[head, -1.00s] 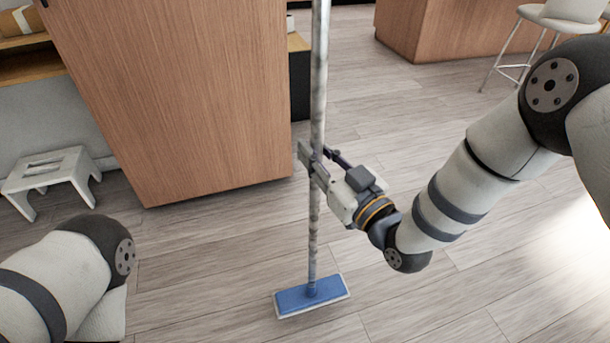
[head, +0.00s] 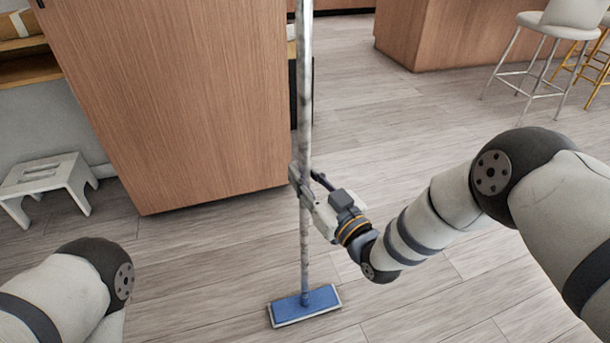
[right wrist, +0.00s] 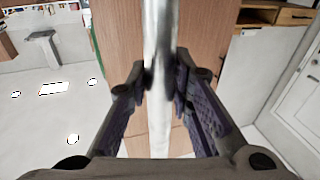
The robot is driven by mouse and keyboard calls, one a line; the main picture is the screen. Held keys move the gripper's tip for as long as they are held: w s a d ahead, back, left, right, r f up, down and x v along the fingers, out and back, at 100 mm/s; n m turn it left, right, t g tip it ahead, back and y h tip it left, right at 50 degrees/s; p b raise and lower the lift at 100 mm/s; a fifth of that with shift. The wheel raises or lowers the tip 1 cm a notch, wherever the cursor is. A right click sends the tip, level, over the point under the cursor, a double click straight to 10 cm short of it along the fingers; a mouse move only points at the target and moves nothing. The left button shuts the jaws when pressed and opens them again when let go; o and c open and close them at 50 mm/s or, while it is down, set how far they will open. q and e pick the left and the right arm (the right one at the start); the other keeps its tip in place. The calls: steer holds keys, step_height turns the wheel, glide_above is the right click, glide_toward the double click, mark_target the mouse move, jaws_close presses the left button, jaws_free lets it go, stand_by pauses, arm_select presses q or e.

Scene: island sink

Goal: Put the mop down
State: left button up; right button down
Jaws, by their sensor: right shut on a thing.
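The mop has a long grey metal pole (head: 304,100) and a flat blue head (head: 305,305). It stands nearly upright, and its head looks to be at floor level; I cannot tell if it touches the floor. My right gripper (head: 304,185) is shut on the pole, well above the head. In the right wrist view the pole (right wrist: 160,70) runs between the two fingers of the right gripper (right wrist: 160,82). The pole's top is out of the head view. My left arm shows at the lower left, but its gripper is out of view.
A tall wooden cabinet (head: 170,100) stands just behind and left of the mop. A white step stool (head: 45,183) is at the left wall. A wooden island (head: 450,35) and a white bar stool (head: 550,50) are at the back right. The floor (head: 400,130) between is clear.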

steer(key=c, duration=1.4)
jaws_free()
steer(key=shift+f, duration=0.1)
steer(key=shift+c, duration=0.2)
